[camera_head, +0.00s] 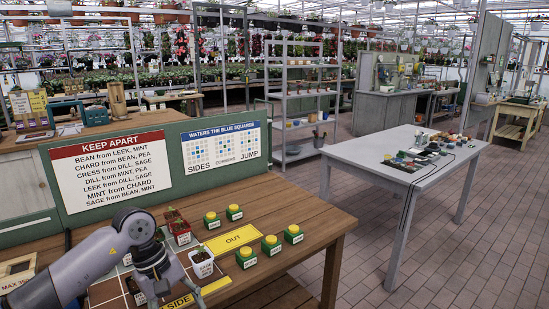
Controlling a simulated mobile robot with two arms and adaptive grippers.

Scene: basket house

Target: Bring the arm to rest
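My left arm comes in from the left, and its gripper (174,291) points down over the near edge of the wooden table (305,222). Its two fingers look spread apart, with their tips close to the bottom of the picture. I see nothing held between them. A white labelled pot (202,266) of dark soil stands just right of the gripper. Another pot (134,292) is partly hidden on its left. My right arm and gripper are not in view.
Several green blocks with yellow tops, such as one (246,258), stand around the yellow OUT sign (232,239). Small pots (179,230) stand behind the gripper. An upright sign board (112,168) backs the table. A grey table (375,160) stands to the right, beyond clear floor.

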